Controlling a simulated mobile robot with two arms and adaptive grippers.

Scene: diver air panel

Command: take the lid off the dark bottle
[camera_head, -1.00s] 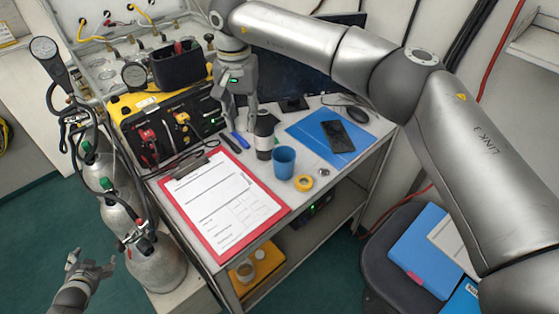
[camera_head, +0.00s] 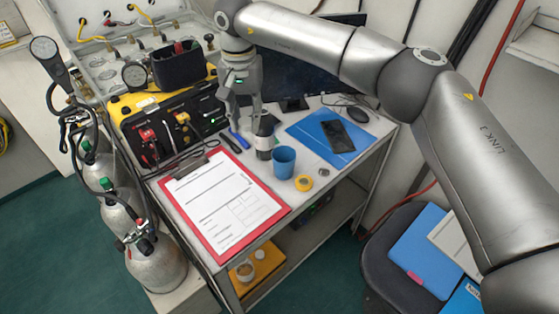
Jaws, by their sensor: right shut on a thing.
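The dark bottle (camera_head: 264,153) stands upright on the table, with a pale band around its middle and a dark top. My right gripper (camera_head: 247,122) is at the bottle's upper part, coming down from above and behind. It is shut on the bottle's lid (camera_head: 265,123), though the exact contact of the fingers is hard to make out. The lid appears to sit on the bottle, and no gap shows between them. My left gripper is not in view.
A blue cup (camera_head: 284,162) stands close in front of the bottle, with a yellow tape roll (camera_head: 303,183) nearby. A red clipboard (camera_head: 283,212) lies at the front left. A blue folder with a phone (camera_head: 336,136) lies at the right, and a yellow-black panel (camera_head: 128,108) stands at the left.

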